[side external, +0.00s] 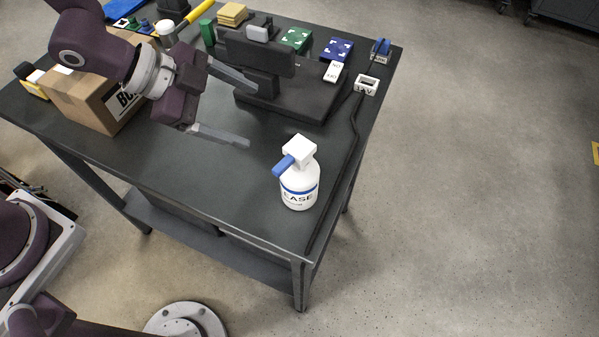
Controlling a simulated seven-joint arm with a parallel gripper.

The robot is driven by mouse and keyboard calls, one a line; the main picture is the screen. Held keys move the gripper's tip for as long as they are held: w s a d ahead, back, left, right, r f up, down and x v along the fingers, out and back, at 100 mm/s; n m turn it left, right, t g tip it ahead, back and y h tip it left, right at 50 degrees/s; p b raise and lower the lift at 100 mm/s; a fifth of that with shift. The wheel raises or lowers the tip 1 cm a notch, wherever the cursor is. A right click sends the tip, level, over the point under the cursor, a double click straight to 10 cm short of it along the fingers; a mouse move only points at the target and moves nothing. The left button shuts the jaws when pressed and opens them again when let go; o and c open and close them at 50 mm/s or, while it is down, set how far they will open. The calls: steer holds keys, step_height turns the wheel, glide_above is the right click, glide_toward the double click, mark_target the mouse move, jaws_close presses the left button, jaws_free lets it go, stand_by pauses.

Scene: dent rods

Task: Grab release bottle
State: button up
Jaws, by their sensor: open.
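The release bottle (299,188) is a white spray bottle with a white head, a blue nozzle, a blue band and black lettering ending in "EASE". It stands upright on the dark table near its front right corner. My gripper (252,115) is open, with its two grey fingers spread wide and pointing right. It is above the table, to the left of and behind the bottle, apart from it and empty.
A dark fixture (290,95) stands behind my gripper. A cardboard box (95,98) is at the left. Green (295,40) and blue (337,49) blocks and a small white holder (366,86) are at the back. A black cable (340,180) runs along the right edge. Table around the bottle's left is clear.

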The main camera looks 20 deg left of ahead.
mark_target(316, 182)
steer(key=s+d+h, duration=0.1)
steer(key=s+d+f+m+g+h, duration=0.1)
steer(key=d, duration=0.1)
steer(key=s+d+f+g+h, duration=0.1)
steer(key=d, duration=0.1)
steer(key=shift+s+d+f+m, duration=0.1)
steer(key=shift+s+f+m, duration=0.1)
steer(key=shift+s+m, duration=0.1)
steer(key=d+h, duration=0.1)
steer(key=s+d+h, duration=0.1)
steer(key=d+n+g+h, duration=0.1)
steer(key=shift+s+d, duration=0.3)
steer(key=shift+d, duration=0.4)
steer(key=shift+n, duration=0.3)
steer(key=x, duration=0.7)
steer(key=shift+s, duration=0.25)
steer(key=c, duration=1.7)
